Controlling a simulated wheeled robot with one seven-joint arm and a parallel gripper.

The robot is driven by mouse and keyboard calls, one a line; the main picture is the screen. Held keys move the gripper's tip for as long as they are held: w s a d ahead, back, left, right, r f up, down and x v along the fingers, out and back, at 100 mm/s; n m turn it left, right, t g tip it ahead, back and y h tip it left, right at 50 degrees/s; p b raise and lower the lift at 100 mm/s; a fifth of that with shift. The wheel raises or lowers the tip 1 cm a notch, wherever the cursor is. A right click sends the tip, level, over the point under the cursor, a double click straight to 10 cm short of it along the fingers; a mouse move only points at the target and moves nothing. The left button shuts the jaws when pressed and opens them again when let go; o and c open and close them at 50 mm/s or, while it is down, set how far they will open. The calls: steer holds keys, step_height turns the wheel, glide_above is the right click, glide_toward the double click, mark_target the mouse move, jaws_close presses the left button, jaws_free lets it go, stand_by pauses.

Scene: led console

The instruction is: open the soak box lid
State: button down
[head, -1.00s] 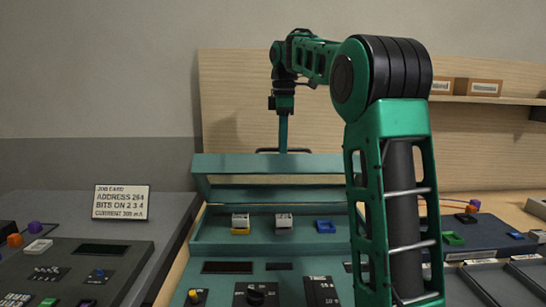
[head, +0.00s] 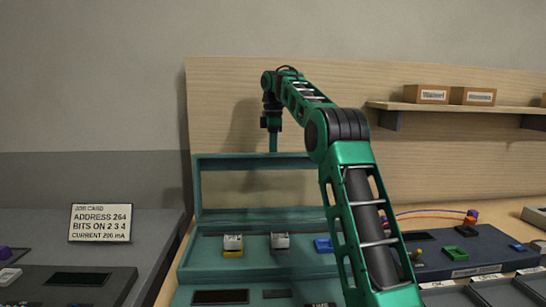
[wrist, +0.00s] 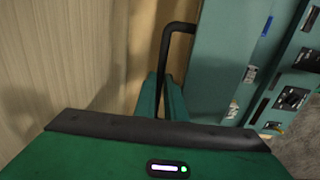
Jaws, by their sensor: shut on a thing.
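The soak box (head: 205,255) is a teal box on the console, with its teal-framed lid (head: 230,162) standing steeply up at its back edge. The lid's middle looks see-through. My gripper (head: 273,147) is at the lid's top edge and points down. In the wrist view, my gripper's teal fingers (wrist: 160,97) are shut around the black bar handle (wrist: 170,48). The fingertips are partly hidden behind the gripper body. Inside the box are a white-and-yellow part (head: 232,244), a white-and-grey part (head: 280,241) and a blue part (head: 323,244).
A wooden back panel (head: 450,160) stands close behind the lid. A shelf (head: 460,107) with two small boxes is at the right. A job card (head: 100,223) stands at the left. A dark blue unit (head: 470,250) with wires lies right of the soak box. My arm hides the box's right side.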

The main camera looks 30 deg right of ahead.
steer(key=shift+w+d+f, duration=0.15)
steer(key=shift+w+d, duration=0.45)
steer(key=shift+s, duration=0.2)
steer(key=c, duration=1.8)
jaws_free()
steer(key=shift+d, duration=0.1)
steer(key=shift+o, duration=0.8)
steer(key=shift+w+f, duration=0.9)
steer(key=shift+w, duration=0.1)
steer(key=shift+s+a+r, duration=0.3)
steer(key=shift+s+r, duration=0.2)
steer(key=shift+r, duration=0.25)
steer(key=shift+c, duration=0.9)
